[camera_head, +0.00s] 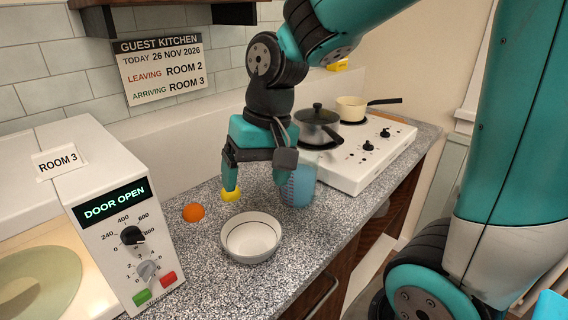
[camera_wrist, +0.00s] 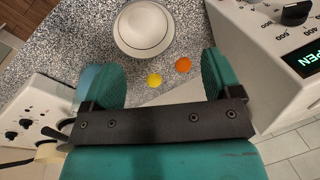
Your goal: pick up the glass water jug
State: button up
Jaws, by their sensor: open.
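A bluish vessel (camera_head: 299,187) stands on the speckled counter, left of the hob; it looks see-through and may be the glass water jug, but its handle and spout are not clear. My gripper (camera_head: 256,185) points down over the counter, open and with nothing held. Its right finger overlaps the vessel's upper left in the head view; I cannot tell if they touch. In the wrist view my gripper (camera_wrist: 157,66) has its fingers wide apart, and a bit of the blue vessel (camera_wrist: 89,76) shows outside the left finger, mostly hidden.
A white bowl (camera_head: 251,240) stands in front, with an orange ball (camera_head: 194,212) and a yellow ball (camera_head: 231,195) behind it. A white hob (camera_head: 350,174) with a lidded pot (camera_head: 318,124) and cream pan (camera_head: 352,107) is at right. A control box (camera_head: 112,213) is at left.

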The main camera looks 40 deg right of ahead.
jog(key=w+d+r+m+h+p, duration=0.1)
jog(key=w+d+r+m+p, duration=0.2)
jog(key=d, duration=0.4)
jog(key=w+d+r+m+p, duration=0.1)
jog(key=w+d+r+m, duration=0.15)
jog(key=d+m, duration=0.4)
jog(key=m+h+p, duration=0.1)
jog(key=m+p, duration=0.1)
jog(key=m, duration=0.2)
send_over(321, 171)
jog(key=shift+m+g, duration=0.4)
jog(key=shift+m, duration=0.05)
jog(key=f+p, duration=0.1)
jog(key=f, duration=0.3)
jog(key=f+p, duration=0.1)
jog(key=f, duration=0.3)
jog(key=d+f+p, duration=0.1)
jog(key=f, duration=0.3)
jog(key=shift+w+f, duration=0.25)
jog(key=shift+w, duration=0.1)
jog(key=shift+a+f+p, duration=0.15)
jog(key=shift+f+p, duration=1.4)
jog(key=shift+f, duration=1.4)
grip_shut()
jog(key=shift+r, duration=0.1)
